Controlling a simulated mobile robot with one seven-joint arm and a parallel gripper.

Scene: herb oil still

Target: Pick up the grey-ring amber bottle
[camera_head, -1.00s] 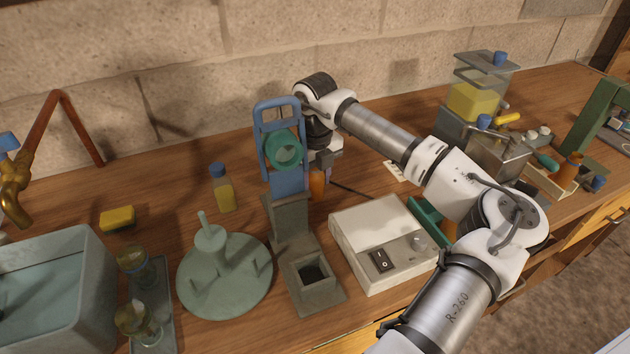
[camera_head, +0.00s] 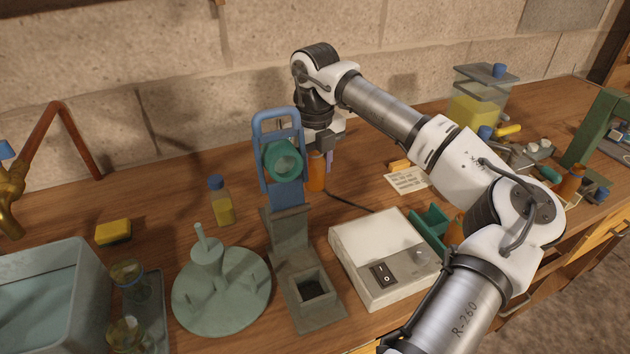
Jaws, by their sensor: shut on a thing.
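An amber bottle (camera_head: 316,172) shows behind and just right of the blue stand with the green ring (camera_head: 282,160). My gripper (camera_head: 322,158) is above and around its upper part and is shut on it. The bottle looks upright and seems to be held a little above the bench. The stand and my gripper hide part of it, and I cannot make out a grey ring on it.
The blue stand is close on the left. A white box with a switch (camera_head: 382,255) is in front to the right. A yellow bottle with a blue cap (camera_head: 221,203) stands left. Another amber bottle (camera_head: 571,182) is far right.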

